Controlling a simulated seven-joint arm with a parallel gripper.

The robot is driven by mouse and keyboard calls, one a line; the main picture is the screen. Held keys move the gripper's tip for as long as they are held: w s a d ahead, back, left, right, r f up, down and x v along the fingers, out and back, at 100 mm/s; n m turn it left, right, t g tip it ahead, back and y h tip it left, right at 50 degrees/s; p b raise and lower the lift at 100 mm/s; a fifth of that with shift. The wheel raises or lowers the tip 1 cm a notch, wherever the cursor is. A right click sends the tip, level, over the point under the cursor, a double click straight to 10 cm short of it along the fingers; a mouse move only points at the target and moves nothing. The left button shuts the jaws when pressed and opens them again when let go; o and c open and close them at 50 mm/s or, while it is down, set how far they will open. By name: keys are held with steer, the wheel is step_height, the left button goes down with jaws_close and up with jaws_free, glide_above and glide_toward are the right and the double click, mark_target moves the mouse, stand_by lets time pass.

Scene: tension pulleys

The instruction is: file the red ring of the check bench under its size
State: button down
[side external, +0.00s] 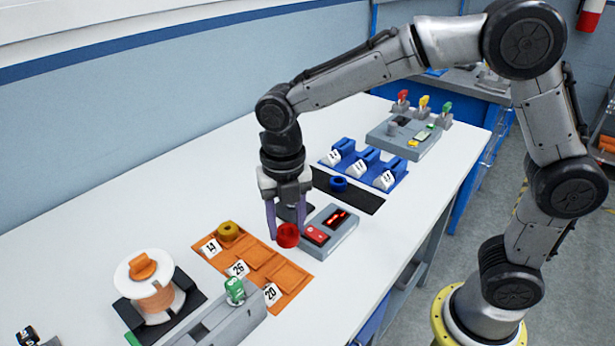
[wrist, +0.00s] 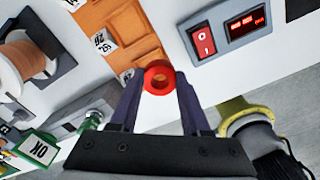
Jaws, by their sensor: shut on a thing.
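The red ring (side external: 288,240) is held between the two fingertips of my gripper (side external: 287,233), which is shut on it. The ring also shows in the wrist view (wrist: 159,91), its hole facing the camera. In the side view it appears near the edge of the orange sorting tray (side external: 295,272) and left of the grey check bench (side external: 341,240). The tray has white labels, which appear to read 14, 26 and 20. A yellow ring (side external: 229,230) lies in the compartment by the first label. The bench has a red switch (side external: 316,235) and a lit red display (side external: 338,217), digits unreadable.
A copper wire spool (side external: 152,292) stands left of the tray. Behind are a blue ring (side external: 338,184) on a dark mat, blue labelled holders (side external: 365,166) and a grey box (side external: 404,137).

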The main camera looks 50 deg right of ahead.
steer(key=shift+s+a+f+n, duration=0.2)
steer(key=shift+s+a+f, duration=0.15)
steer(key=shift+a, duration=0.2)
steer(key=shift+s+a+f+n, duration=0.2)
steer(key=shift+s+a+f, duration=0.15)
steer(key=shift+a, duration=0.2)
glide_above(287, 275)
steer(key=shift+f, duration=2.2)
steer(key=shift+f, duration=0.9)
steer(key=shift+c, duration=1.4)
jaws_free()
steer(key=shift+o, duration=0.2)
steer(key=shift+o, duration=1.2)
step_height(287, 275, up, 8)
